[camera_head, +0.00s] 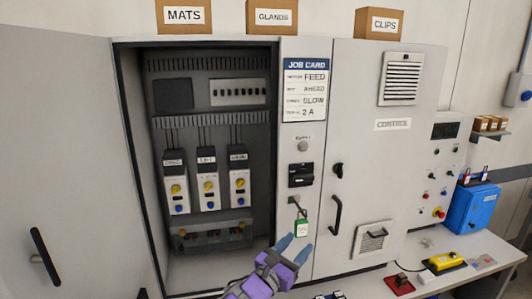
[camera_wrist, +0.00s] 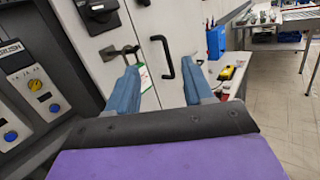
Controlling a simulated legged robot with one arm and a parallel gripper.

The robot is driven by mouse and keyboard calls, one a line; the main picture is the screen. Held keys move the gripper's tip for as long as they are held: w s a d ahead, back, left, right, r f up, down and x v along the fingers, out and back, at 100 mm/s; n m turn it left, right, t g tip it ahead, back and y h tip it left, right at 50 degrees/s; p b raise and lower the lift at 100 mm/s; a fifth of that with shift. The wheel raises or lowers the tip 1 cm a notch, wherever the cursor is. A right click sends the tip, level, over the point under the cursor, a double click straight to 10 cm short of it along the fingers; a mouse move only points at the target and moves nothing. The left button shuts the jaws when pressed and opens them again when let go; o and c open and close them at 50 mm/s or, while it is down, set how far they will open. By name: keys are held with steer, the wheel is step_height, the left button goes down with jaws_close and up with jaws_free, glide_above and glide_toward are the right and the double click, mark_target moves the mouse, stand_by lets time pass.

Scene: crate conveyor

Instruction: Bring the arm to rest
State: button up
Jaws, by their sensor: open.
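My gripper (camera_head: 293,245) is in front of the cabinet's narrow middle panel, at the lower centre of the head view. In the wrist view its two blue fingers (camera_wrist: 163,88) stand apart with nothing between them. A green and white tag (camera_head: 302,228) hangs below a small fitting on the panel, just above the fingertips in the head view. In the wrist view the tag (camera_wrist: 144,77) is partly hidden by the left finger. I cannot tell whether the finger touches it.
The cabinet's left door (camera_head: 65,150) stands open, showing several breaker units (camera_head: 207,185). The control door (camera_head: 375,150) is shut, with a black handle (camera_head: 335,215). A bench (camera_head: 460,258) at right holds a yellow pendant (camera_head: 446,262) and a red item (camera_head: 400,284). A blue box (camera_head: 470,208) is behind.

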steer(key=s+d+r+m+g+h, duration=0.1)
steer(key=s+d+m+g+h, duration=0.1)
steer(key=s+d+m+g, duration=0.45)
steer(key=s+d+r+m+g+h, duration=0.1)
steer(key=s+d+r+m+g, duration=0.2)
steer(key=d, duration=0.6)
steer(key=s+d+f+m+g+y, duration=0.35)
steer(key=s+d+m+g, duration=0.2)
steer(key=s+m, duration=0.55)
steer(key=s+a+f+m+g+y, duration=0.1)
steer(key=s+f+y, duration=0.15)
steer(key=s, duration=0.35)
steer(key=s+a+f+m+g+y, duration=0.1)
steer(key=s+f+m+y, duration=0.15)
steer(key=s, duration=0.35)
steer(key=s+a+f+m+y, duration=0.2)
steer(key=s+a+y, duration=0.5)
steer(key=a, duration=0.5)
steer(key=shift+s+f+m, duration=0.15)
steer(key=shift+s+m, duration=0.3)
steer(key=shift+m, duration=0.05)
steer(key=shift+w+a, duration=0.1)
